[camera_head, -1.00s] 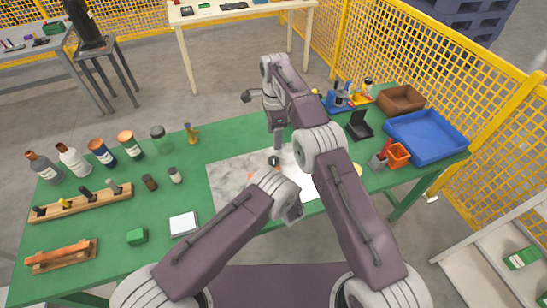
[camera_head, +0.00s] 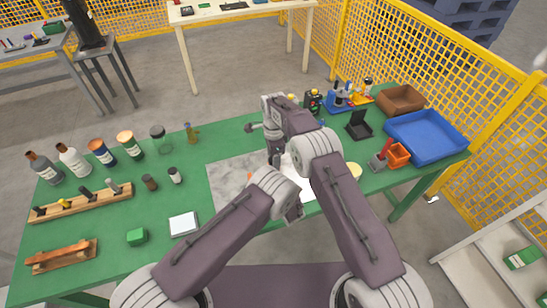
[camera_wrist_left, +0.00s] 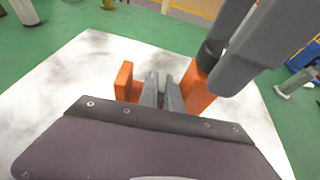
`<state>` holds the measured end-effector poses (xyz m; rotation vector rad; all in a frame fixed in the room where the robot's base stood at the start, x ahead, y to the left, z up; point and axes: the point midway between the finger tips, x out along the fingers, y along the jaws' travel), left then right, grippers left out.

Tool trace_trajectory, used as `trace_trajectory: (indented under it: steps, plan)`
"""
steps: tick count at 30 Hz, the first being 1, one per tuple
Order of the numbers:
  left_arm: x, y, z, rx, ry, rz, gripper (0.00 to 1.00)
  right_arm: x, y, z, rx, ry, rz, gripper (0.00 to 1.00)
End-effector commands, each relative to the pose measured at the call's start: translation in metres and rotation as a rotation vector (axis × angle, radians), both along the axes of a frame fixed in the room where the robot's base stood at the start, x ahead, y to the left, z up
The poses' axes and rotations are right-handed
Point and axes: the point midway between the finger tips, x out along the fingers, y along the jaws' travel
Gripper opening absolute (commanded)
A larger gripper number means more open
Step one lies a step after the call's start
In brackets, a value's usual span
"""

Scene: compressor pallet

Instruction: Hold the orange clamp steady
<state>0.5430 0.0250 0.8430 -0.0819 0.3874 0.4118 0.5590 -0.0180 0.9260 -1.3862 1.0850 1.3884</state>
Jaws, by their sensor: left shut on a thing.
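The orange clamp (camera_wrist_left: 197,88) stands on a pale marbled sheet on the green table. Its two upright orange parts show in the left wrist view; in the head view only a sliver (camera_head: 250,176) shows beside my left wrist. My left gripper (camera_wrist_left: 162,90) is shut on the clamp between those orange parts; my arm hides it in the head view. My right gripper (camera_head: 275,158) points down over the sheet. Its grey fingers reach in at upper right in the left wrist view, close to a dark round knob (camera_wrist_left: 210,50) by the clamp's right part. Their closure is unclear.
The marbled sheet (camera_head: 228,182) has bare room on the left. Bottles and small jars stand at the table's left. A yellow mesh fence borders the back right.

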Motion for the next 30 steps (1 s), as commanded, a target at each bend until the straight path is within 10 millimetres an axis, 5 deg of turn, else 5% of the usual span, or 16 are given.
trace_trajectory:
  steps: [3, 9, 20, 30]
  plan:
    - [0.0004, -0.0003, 0.0008, 0.000, -0.002, 0.000, 0.00, 0.0000, 0.0000, 0.0004, 0.000, 0.000, 0.000, 0.56]
    - [0.0004, -0.0002, 0.0006, 0.000, -0.001, 0.000, 0.00, -0.0001, 0.0000, 0.0007, 0.000, 0.000, 0.000, 0.01]
    - [0.0003, 0.0000, 0.0005, 0.000, -0.001, 0.000, 0.00, -0.0003, 0.0001, 0.0009, 0.000, 0.002, 0.058, 0.00]
    - [0.0003, 0.0002, 0.0003, 0.000, 0.000, 0.001, 0.00, -0.0003, 0.0000, 0.0011, 0.001, 0.002, 0.321, 0.00]
